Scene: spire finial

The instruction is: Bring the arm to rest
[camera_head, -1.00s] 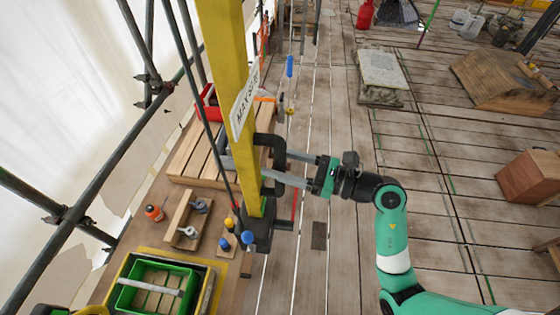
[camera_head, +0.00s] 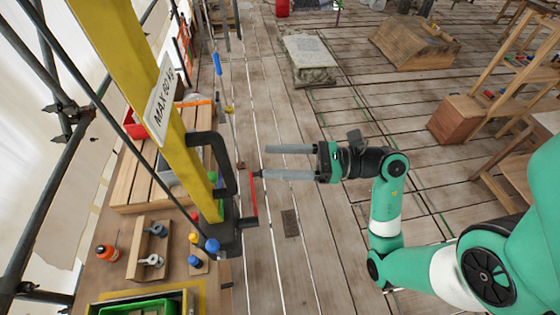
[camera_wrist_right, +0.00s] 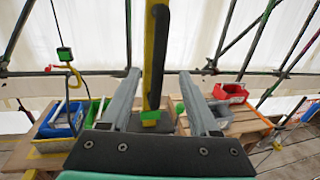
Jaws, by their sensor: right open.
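My right gripper (camera_head: 265,161) is open and empty in the head view. Its two grey fingers point left toward the black handle (camera_head: 230,165) on the yellow post (camera_head: 140,80), with a gap between the fingertips and the handle. In the right wrist view the open fingers (camera_wrist_right: 159,72) frame the yellow post (camera_wrist_right: 155,50), which stands beyond them. My teal right arm (camera_head: 385,200) reaches in from the lower right over the plank floor. My left gripper is not in view.
A wooden bench (camera_head: 85,245) on the left holds an orange bottle (camera_head: 107,252), a wooden holder (camera_head: 135,255) and a green bin (camera_head: 140,308). A red bin (camera_head: 135,125) lies behind the post. A wooden box (camera_head: 455,120) and shelving (camera_head: 525,75) stand right. The plank floor around the gripper is mostly clear.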

